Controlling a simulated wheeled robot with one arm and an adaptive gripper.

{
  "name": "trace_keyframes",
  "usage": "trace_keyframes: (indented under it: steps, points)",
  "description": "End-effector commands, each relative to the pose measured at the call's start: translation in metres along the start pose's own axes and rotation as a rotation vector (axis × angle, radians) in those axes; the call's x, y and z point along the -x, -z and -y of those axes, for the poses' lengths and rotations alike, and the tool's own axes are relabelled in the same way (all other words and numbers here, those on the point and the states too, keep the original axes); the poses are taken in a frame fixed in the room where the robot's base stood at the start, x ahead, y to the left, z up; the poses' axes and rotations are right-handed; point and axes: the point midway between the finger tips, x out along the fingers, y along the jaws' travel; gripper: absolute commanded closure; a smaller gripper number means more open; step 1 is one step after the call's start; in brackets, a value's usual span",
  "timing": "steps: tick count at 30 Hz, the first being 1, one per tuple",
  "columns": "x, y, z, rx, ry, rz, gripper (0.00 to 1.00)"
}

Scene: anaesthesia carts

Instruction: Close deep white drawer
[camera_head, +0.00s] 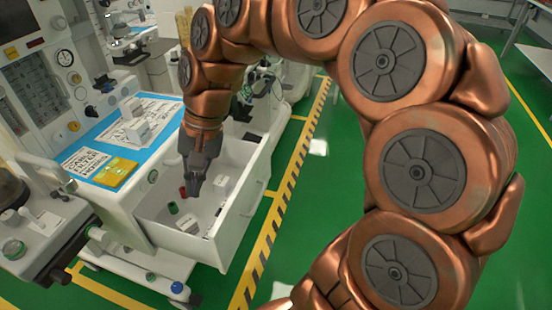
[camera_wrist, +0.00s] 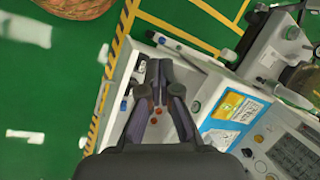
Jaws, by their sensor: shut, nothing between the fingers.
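The deep white drawer (camera_head: 226,225) is pulled out from the white anaesthesia cart (camera_head: 118,205) in the head view. Small items lie in it, including a green cap (camera_head: 173,208), a red item (camera_head: 183,191) and white boxes. My gripper (camera_head: 192,192) points down over the open drawer, fingers together and holding nothing. I cannot tell how far its tips are above the drawer floor. In the wrist view the gripper (camera_wrist: 158,85) is over the drawer (camera_wrist: 125,118), with small red items seen between and beside the fingers.
A blue work surface (camera_head: 112,152) with labels and a white box is on the cart's top. A control panel (camera_head: 55,70) stands at the left. Yellow-black floor tape (camera_head: 285,190) runs along the drawer's right side.

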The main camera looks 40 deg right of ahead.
Motion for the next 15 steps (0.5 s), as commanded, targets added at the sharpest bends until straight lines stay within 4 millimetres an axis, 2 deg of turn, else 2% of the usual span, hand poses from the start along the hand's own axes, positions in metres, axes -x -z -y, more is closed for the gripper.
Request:
trace_keyframes:
  steps: [1, 5, 8, 11, 15]
  points:
    - [-0.007, 0.024, 0.001, -0.071, 0.045, 0.005, 1.00]
    - [-0.002, 0.078, 0.001, -0.266, 0.158, 0.009, 1.00]
    - [0.001, 0.123, -0.009, -0.428, 0.243, 0.016, 1.00]
    - [0.002, 0.168, -0.030, -0.601, 0.325, 0.027, 1.00]
    - [-0.002, 0.229, -0.076, -0.860, 0.433, 0.048, 1.00]
